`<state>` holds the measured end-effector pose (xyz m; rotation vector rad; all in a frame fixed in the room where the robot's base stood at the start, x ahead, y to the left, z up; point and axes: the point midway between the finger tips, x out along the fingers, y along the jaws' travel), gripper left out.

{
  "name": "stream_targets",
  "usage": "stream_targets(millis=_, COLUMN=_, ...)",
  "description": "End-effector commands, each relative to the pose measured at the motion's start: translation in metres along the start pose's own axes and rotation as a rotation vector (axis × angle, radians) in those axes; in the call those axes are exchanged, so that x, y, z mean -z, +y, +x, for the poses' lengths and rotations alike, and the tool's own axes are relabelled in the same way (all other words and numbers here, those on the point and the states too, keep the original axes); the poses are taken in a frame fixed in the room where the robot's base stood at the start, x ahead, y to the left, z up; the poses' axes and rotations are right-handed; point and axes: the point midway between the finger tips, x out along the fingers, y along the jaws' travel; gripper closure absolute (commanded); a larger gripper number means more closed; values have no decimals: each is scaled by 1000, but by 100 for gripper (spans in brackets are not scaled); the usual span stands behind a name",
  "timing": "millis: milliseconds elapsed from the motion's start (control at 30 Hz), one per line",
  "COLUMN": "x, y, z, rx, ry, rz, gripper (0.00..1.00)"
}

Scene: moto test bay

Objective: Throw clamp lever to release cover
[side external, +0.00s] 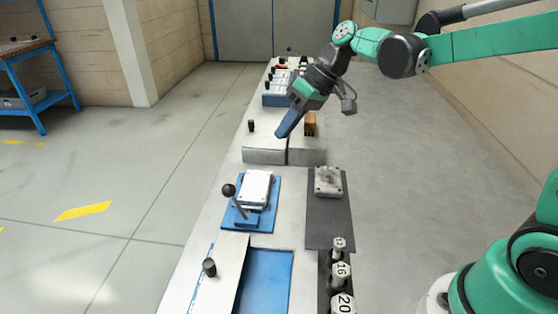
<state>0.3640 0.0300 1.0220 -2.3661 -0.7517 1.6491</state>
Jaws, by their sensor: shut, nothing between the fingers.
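The clamp lever (236,203) is a dark rod with a black ball knob at its upper end. It leans up and to the left from a blue base plate (263,225) on the long bench. A white cover (256,188) lies on that plate, just right of the lever's knob. My gripper (281,132) is shut and empty, with blue fingers pointing down and left. It hangs over the bench beyond the cover, well apart from the lever. Whether the clamp touches the cover is too small to tell.
A metal part (328,180) sits on a dark mat (328,228) right of the cover. Numbered cylinders (342,270) stand at the near right. A black knob (209,267) stands at the near left. Grey blocks (265,150) and a brown block (310,123) are beyond the cover.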

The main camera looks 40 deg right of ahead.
Motion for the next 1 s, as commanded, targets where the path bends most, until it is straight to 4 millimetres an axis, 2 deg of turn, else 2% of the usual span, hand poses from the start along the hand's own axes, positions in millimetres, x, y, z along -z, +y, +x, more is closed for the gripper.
stream_targets(millis=400, x=0, y=-2, z=86, rx=-1, ry=-1, rz=-4, gripper=100)
stream_targets(millis=500, x=-2, y=-18, z=93, rx=0, ry=-2, rz=-4, gripper=100)
stream_targets(millis=633, x=-2, y=-29, z=99, rx=-1, ry=-1, rz=-2, gripper=100)
stream_targets(millis=1000, x=-2, y=-35, z=102, rx=-3, ry=0, rz=1, gripper=100)
